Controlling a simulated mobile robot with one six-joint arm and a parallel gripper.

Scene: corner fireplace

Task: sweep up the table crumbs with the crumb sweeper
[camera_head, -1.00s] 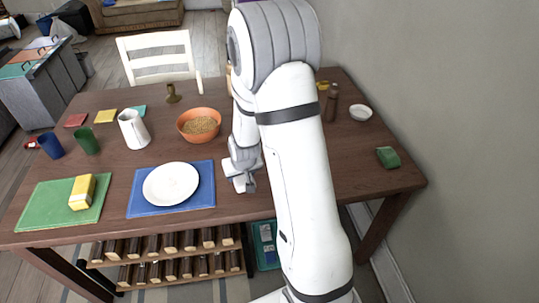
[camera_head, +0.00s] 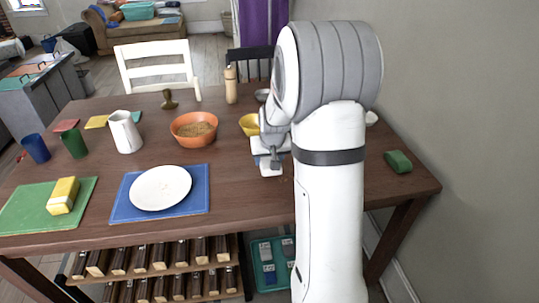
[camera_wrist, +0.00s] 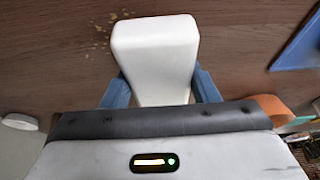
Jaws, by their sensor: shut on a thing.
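My gripper (camera_wrist: 160,88) is shut on a smooth white block, which looks like the crumb sweeper (camera_wrist: 153,47), with a blue finger on each side. In the head view my gripper (camera_head: 270,161) is over the table's right half, right of the blue placemat; the sweeper is hard to make out there. Small pale crumbs (camera_wrist: 100,38) lie on the brown wooden table (camera_wrist: 50,75), just left of the sweeper in the wrist view. I cannot tell whether the sweeper touches the tabletop. My arm hides part of the table in the head view.
A white plate (camera_head: 160,188) lies on the blue placemat (camera_head: 124,207). An orange bowl (camera_head: 194,142), yellow bowl (camera_head: 249,126), white pitcher (camera_head: 125,132) and wooden mill (camera_head: 230,85) stand behind. A green block (camera_head: 398,161) is near the right edge, close to the wall.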

